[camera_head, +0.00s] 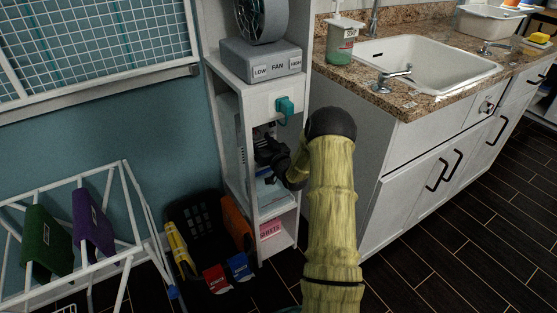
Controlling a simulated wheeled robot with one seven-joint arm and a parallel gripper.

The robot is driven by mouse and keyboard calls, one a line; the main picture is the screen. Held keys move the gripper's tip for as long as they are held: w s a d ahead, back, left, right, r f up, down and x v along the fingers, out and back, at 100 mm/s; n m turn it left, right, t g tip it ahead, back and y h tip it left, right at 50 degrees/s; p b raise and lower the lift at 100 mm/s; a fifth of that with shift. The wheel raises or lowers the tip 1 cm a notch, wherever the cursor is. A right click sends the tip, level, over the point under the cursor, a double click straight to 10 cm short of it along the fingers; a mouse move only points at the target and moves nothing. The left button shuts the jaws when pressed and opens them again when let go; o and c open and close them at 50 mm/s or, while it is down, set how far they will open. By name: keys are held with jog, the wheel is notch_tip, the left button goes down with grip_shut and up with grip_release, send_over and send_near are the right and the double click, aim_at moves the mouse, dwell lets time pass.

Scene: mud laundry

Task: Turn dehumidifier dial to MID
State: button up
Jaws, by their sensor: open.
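My gripper (264,151) is black and reaches into the middle opening of the narrow white shelf unit (249,178). It is open; its fingers are small and dark here, and I see nothing held between them. A pale boxy thing (266,190) shows just below the gripper inside the shelf, partly covered by my arm. I cannot tell whether it is the dehumidifier. No dial or MID mark can be made out; my gripper and arm cover much of that opening.
A grey fan (262,62) with LOW and HIGH marks stands on the shelf top. A teal object (285,107) is on the shelf front. The sink counter (420,100) is close on the right. A black basket (205,235) and drying rack (85,265) stand left.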

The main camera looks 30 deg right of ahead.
jog(key=s+d+p, duration=0.1)
jog(key=s+p, duration=0.1)
jog(key=s, duration=1.3)
jog(key=shift+s+f, duration=0.3)
jog(key=shift+f, duration=0.1)
jog(key=a+r+n+g+h, duration=0.1)
jog(key=a+r+n+g, duration=0.1)
jog(key=a+g, duration=0.6)
jog(key=s+a+r+g, duration=0.35)
jog(key=s+a, duration=0.35)
jog(key=s, duration=0.3)
jog(key=s+a+r+g, duration=0.2)
jog(key=s+a+g, duration=0.2)
jog(key=s+a, duration=0.45)
jog(key=w+r+p+v, duration=0.1)
jog(key=w+p+v, duration=0.2)
jog(key=p+v, duration=1.2)
jog(key=w+d+p+v, duration=0.1)
jog(key=w+p+v, duration=0.2)
jog(key=p+v, duration=1.3)
jog(key=shift+w+r+p, duration=0.25)
jog(key=shift+r+p, duration=0.1)
